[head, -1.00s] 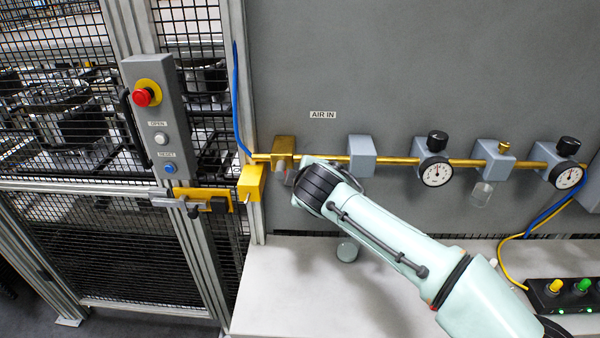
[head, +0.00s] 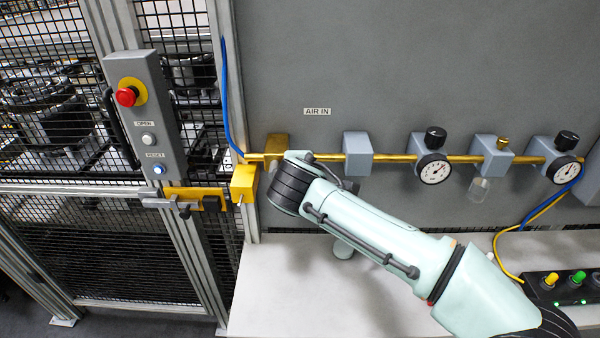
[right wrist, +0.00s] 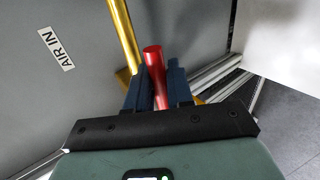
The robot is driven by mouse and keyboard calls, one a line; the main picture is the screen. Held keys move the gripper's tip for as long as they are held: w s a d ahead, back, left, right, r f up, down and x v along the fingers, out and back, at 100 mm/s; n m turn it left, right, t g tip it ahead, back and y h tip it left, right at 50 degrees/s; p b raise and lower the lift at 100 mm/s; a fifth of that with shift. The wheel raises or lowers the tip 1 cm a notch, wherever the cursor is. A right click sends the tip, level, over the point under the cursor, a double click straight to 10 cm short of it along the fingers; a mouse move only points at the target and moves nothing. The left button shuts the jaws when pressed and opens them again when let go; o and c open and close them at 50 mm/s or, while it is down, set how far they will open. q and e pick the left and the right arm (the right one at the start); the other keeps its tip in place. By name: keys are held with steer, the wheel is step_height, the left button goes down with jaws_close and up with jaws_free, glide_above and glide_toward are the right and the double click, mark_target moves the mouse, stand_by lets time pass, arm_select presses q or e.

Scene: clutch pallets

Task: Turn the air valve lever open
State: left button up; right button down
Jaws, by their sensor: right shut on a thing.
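The brass air valve block (head: 277,146) sits at the left end of the brass pipe, lower left of the AIR IN label. My right arm covers its lower part and the lever in the head view. In the right wrist view the red lever (right wrist: 154,62) stands between the two dark blue fingers of my right gripper (right wrist: 157,88), which is shut on it. The brass pipe (right wrist: 122,32) runs beside the lever there. The lever lies roughly along the pipe in that view. My left gripper is not in view.
Grey blocks and two gauges (head: 434,170) (head: 563,170) line the pipe to the right. A yellow latch block (head: 243,184) and the mesh door stand close on the left. A control box (head: 147,115) has a red button. The white ledge (head: 300,300) below is mostly clear.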

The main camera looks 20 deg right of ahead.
steer(key=c, duration=1.2)
jaws_free()
steer(key=shift+r, duration=0.1)
steer(key=shift+o, duration=0.2)
steer(key=v, duration=1.3)
steer(key=shift+s, duration=0.15)
